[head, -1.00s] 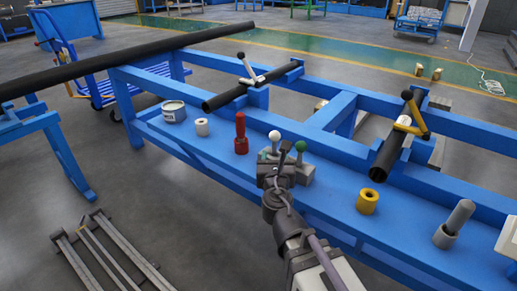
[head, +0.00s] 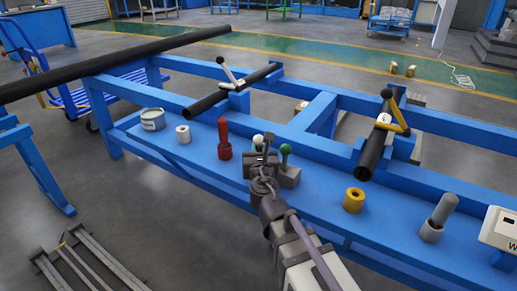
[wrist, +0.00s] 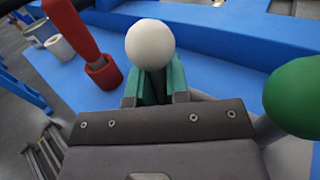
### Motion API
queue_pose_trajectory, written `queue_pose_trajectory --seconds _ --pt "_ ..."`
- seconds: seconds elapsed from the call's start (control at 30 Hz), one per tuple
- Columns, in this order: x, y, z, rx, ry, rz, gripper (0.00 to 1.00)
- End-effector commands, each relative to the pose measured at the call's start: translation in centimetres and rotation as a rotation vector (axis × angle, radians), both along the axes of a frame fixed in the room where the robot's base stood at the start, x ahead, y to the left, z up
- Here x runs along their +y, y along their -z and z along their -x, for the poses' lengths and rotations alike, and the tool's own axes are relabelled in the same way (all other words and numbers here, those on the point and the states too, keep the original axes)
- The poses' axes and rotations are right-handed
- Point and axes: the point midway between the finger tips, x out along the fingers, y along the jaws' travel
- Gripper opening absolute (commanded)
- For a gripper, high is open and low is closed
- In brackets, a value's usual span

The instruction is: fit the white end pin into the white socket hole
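The white end pin shows as a white ball (head: 258,140) on top, standing at a grey block (head: 288,176) beside a green ball (head: 285,149). In the wrist view the white ball (wrist: 151,44) sits just above and between my gripper's teal fingers (wrist: 156,88). The fingers flank a dark strip below the ball, and I cannot tell whether they press on it. My gripper (head: 264,152) is at the block in the head view. The white socket (head: 183,134) stands to the left on the blue bench, its dark hole facing up; it also shows in the wrist view (wrist: 59,47).
A red pin (head: 223,132) stands in a red socket between white socket and block. A tin (head: 153,120) is farther left. A yellow socket (head: 353,200) and grey pin (head: 445,209) in a grey socket are right. Clamped black tubes (head: 207,104) lie behind.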

Motion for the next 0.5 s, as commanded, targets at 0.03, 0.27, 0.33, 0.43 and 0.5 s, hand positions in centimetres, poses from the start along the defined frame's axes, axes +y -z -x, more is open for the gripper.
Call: queue_pose_trajectory --seconds 0.03,0.27,0.33,0.43,0.5 --pt "0.00 0.00 0.00 0.000 0.000 0.000 0.10" --pt "0.00 0.00 0.00 0.000 0.000 0.000 0.00" --pt "0.00 0.00 0.00 0.000 0.000 0.000 0.00" --pt "0.00 -0.01 0.00 0.000 0.000 0.000 0.00" --pt "0.00 -0.27 0.00 0.000 0.000 0.000 0.00"
